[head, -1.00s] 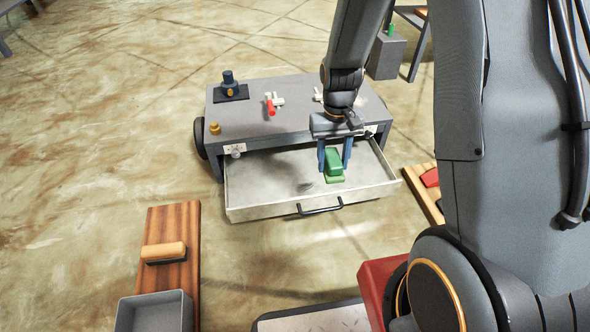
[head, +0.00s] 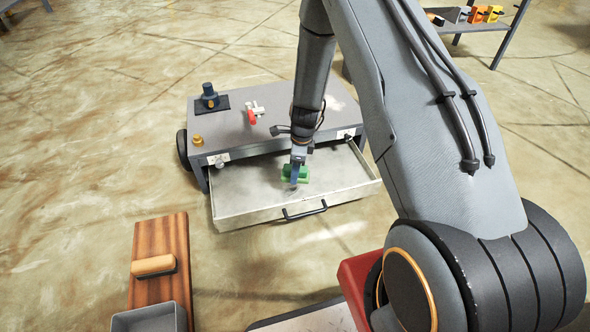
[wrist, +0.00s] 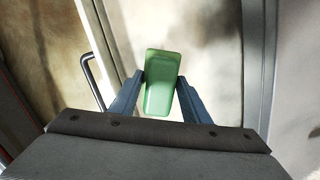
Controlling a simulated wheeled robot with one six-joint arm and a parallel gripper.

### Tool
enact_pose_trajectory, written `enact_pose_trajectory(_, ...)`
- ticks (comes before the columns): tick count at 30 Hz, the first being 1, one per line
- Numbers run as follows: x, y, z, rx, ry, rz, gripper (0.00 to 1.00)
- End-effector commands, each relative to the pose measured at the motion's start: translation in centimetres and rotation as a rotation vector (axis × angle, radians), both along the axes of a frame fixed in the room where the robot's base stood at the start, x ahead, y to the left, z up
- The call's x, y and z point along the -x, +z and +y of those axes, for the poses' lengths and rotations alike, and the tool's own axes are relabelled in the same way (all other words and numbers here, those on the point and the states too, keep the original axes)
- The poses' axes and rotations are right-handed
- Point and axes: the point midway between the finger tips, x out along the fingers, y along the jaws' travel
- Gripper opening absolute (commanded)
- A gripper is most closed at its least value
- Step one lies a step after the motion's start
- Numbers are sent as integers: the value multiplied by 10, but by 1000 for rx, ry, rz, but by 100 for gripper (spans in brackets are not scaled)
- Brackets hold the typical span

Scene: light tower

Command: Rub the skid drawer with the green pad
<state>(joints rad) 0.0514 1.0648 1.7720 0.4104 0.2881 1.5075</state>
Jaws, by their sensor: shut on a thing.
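The skid drawer (head: 245,190) is pulled open from the front of the low grey skid (head: 222,120). It is a shallow pale metal tray with a black handle (head: 304,210) on its front wall. My gripper (head: 296,180) points down into the drawer, right of its middle. It is shut on the green pad (head: 302,171), which sits low at the drawer floor; I cannot tell whether it touches.
A dark blue fitting (head: 209,97), a brass knob (head: 198,140) and a red-handled valve (head: 252,115) stand on the skid top. At front left, a wood-handled brush (head: 153,266) lies on a wooden board (head: 172,230) by a grey bin (head: 150,318). The drawer's left half is clear.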

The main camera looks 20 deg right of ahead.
Motion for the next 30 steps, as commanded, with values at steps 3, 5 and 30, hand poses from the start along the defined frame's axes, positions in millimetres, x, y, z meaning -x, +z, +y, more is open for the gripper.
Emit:
enact_pose_trajectory(3,-1,-4,0,-1,-17,0,25)
enact_pose_trajectory(5,-1,-7,0,-1,-16,0,25)
enact_pose_trajectory(30,-1,-60,0,0,-12,0,25)
